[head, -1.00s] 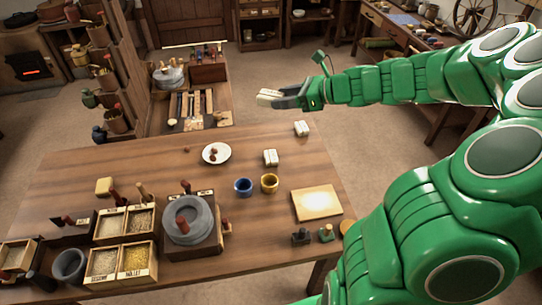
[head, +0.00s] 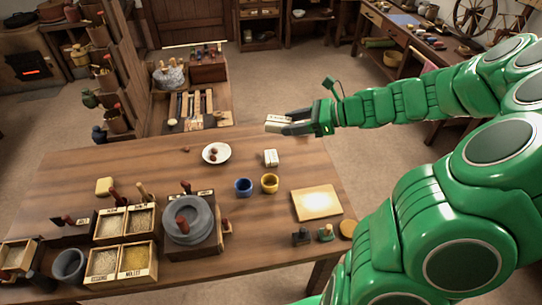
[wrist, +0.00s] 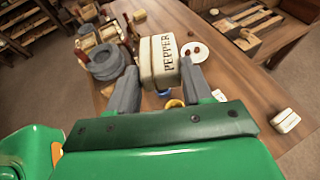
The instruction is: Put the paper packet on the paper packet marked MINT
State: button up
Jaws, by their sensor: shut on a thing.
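My gripper (head: 287,124) is shut on a pale paper packet (head: 274,120). In the wrist view the packet (wrist: 157,62) reads PEPPER and sits upright between the two fingers (wrist: 161,70). It appears to be held above the table's far part. A second pale packet (head: 270,158) lies on the table below and nearer in the head view. In the wrist view a packet (wrist: 286,120) lies near the table edge, right of my gripper; its print is too small to read. I cannot tell which packet is marked MINT.
A white plate (head: 216,153), a blue cup (head: 244,187) and a yellow cup (head: 269,183) stand on the table (head: 160,165). A pale board (head: 316,203) lies at right. A stone quern (head: 190,220) and grain boxes (head: 138,260) fill the front left.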

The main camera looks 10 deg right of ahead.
notch_tip(320, 180, down, 12)
send_over(271, 158)
jog(key=d, duration=0.4)
jog(key=shift+s+f, duration=0.1)
jog(key=shift+f, duration=6.65)
jog(key=shift+f, duration=0.1)
jog(key=o, duration=1)
